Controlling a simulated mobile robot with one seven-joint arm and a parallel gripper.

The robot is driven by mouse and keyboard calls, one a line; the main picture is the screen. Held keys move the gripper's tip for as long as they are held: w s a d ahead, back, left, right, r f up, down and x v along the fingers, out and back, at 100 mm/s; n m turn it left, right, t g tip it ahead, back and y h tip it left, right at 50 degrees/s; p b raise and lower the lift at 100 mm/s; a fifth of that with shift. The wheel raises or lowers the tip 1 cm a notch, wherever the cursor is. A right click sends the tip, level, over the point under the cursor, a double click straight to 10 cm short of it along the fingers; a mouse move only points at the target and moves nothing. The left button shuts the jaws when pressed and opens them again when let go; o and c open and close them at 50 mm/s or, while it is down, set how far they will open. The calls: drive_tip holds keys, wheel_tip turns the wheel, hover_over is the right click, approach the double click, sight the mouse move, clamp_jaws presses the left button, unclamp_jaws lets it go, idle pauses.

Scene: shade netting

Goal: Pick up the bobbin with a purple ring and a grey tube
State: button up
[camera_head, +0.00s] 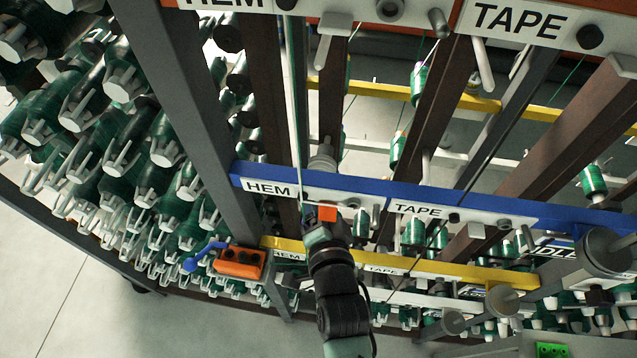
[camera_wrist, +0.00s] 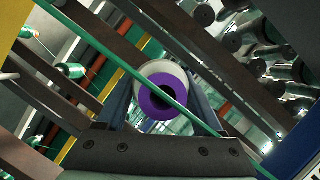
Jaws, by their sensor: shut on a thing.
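The bobbin (camera_wrist: 146,98) shows end-on in the wrist view, with a purple ring around a dark hole and a pale grey-white body behind it. My gripper (camera_wrist: 163,84) has one finger on each side of the bobbin and is shut on it. A green thread crosses the wrist view diagonally, in front of the bobbin. In the head view my gripper (camera_head: 323,222) is at the rack, just below the blue rail with the HEM sign. The bobbin's purple ring cannot be made out in the head view.
The blue rail (camera_head: 350,190) and yellow rail (camera_head: 385,268) run close to my gripper. An orange box (camera_head: 240,262) with a blue lever is at the left. Many green-thread bobbins (camera_head: 130,135) fill the left rack. Bare floor (camera_head: 60,300) lies at lower left.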

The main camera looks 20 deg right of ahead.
drive_tip(key=s+a+b, duration=0.4)
drive_tip(key=s+a, duration=0.5)
drive_tip(key=s, duration=0.5)
drive_tip(key=shift+s+a+r, duration=0.2)
drive_tip(key=shift+s+a, duration=0.05)
drive_tip(key=shift+a, duration=0.15)
drive_tip(key=s+a+p, duration=1.1)
drive_tip(key=s+p, duration=0.1)
drive_tip(key=s, duration=0.4)
idle(1.3)
drive_tip(key=shift+f, duration=0.15)
wheel_tip(320, 180, down, 14)
drive_tip(key=b, duration=1.4)
drive_tip(key=shift+d, duration=0.15)
